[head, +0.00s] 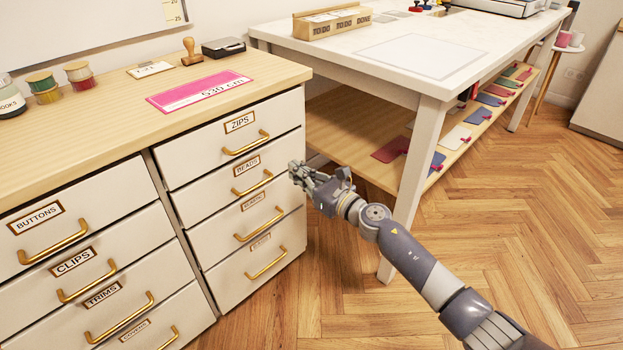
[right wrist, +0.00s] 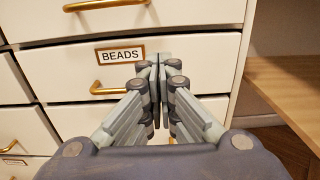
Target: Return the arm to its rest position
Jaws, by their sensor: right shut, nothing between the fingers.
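My right arm (head: 410,258) reaches in from the lower right in the head view. Its gripper (head: 296,172) is shut and empty, close to the right edge of the drawer cabinet, near the BEADS drawer. In the right wrist view the shut fingers (right wrist: 160,62) point at the cabinet front, just right of the BEADS label (right wrist: 120,55). I cannot tell whether the fingertips touch the drawer front. My left arm and gripper are not in view.
The drawer cabinet (head: 225,172) has closed drawers with brass handles. A white table (head: 450,60) with a lower shelf (head: 350,150) of fabric pieces stands behind my right arm; its front leg (head: 408,190) is close by. The wooden floor (head: 530,210) at right is clear.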

